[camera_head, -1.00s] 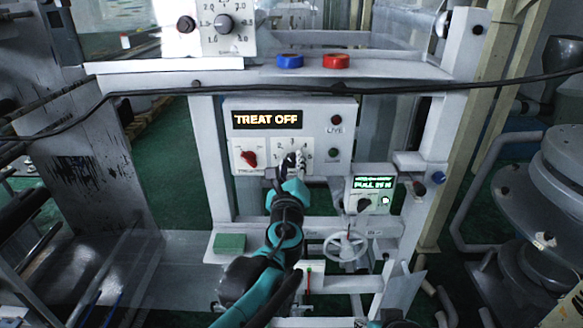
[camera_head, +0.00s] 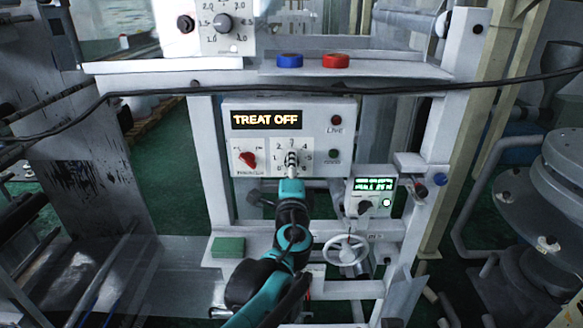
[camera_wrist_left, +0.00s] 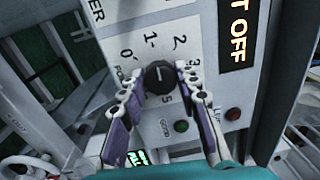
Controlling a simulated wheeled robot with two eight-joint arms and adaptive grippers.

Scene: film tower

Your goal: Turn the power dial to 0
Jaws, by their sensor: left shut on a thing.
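The power dial (camera_wrist_left: 158,78) is a round black knob on a white plate marked with numbers, 0 among them. It sits in the control box (camera_head: 318,112) under a lit "TREAT OFF" display (camera_head: 265,120). My left gripper (camera_head: 291,158) reaches up to the plate and hides the dial in the head view. In the left wrist view the fingers (camera_wrist_left: 159,76) are shut on the dial, one on each side. I cannot tell for certain which number the dial points at. My right gripper is not in view.
A red switch (camera_head: 248,159) sits left of the dial. Red and green lamps (camera_head: 336,119) are on the right. A small box with a green screen (camera_head: 372,186) and a white handwheel (camera_head: 345,249) stand lower right. A black cable (camera_head: 420,88) crosses above the control box.

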